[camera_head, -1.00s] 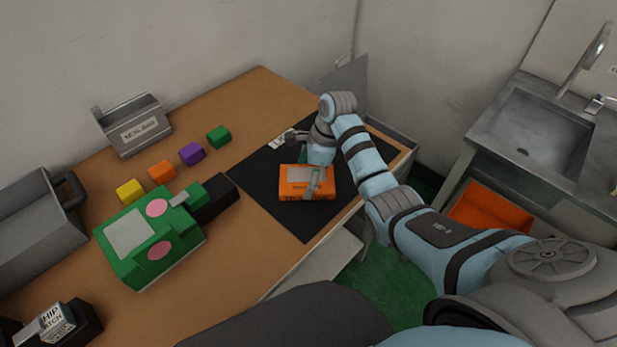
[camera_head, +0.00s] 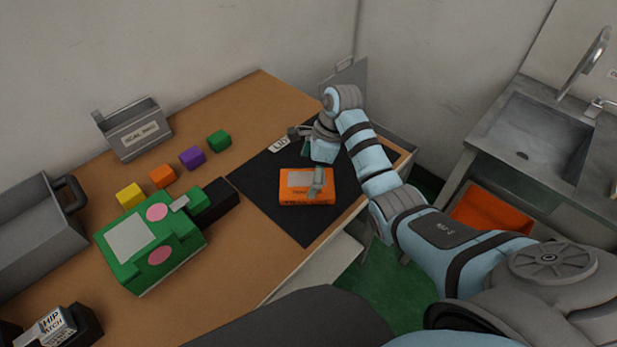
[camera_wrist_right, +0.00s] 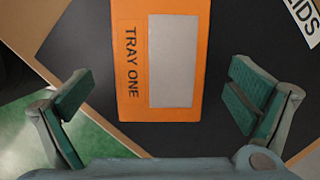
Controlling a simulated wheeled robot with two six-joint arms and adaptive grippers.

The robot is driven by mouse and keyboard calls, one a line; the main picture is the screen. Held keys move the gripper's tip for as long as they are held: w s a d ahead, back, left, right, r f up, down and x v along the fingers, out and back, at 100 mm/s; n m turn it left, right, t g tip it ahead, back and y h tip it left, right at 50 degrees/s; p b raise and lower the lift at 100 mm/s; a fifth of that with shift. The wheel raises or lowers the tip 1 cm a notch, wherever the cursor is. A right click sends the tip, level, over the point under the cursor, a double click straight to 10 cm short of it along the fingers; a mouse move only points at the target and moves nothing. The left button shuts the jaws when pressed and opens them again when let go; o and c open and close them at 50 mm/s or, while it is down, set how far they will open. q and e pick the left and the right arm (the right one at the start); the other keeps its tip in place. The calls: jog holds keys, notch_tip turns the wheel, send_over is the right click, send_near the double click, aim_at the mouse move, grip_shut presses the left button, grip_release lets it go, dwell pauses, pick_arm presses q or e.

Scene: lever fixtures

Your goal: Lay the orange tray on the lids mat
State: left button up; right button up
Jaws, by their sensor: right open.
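My right gripper (camera_head: 317,178) is just above the tray. In the right wrist view its two fingers (camera_wrist_right: 160,105) are spread wide, one on each side of the tray and apart from it. My left gripper is not in view.
A green fixture with pink discs (camera_head: 150,240) stands left of the mat. Yellow, orange, purple and green blocks (camera_head: 192,157) line up behind it. A grey bin (camera_head: 135,130) stands at the back. The mat's left part is clear.

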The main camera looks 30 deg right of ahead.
jog(key=v, duration=0.5)
jog(key=shift+d+r+p, duration=0.1)
jog(key=shift+r+p, duration=0.25)
jog(key=p+v, duration=0.3)
jog(key=shift+s+d+r, duration=0.1)
jog(key=shift+s+r, duration=0.1)
jog(key=shift+r, duration=0.1)
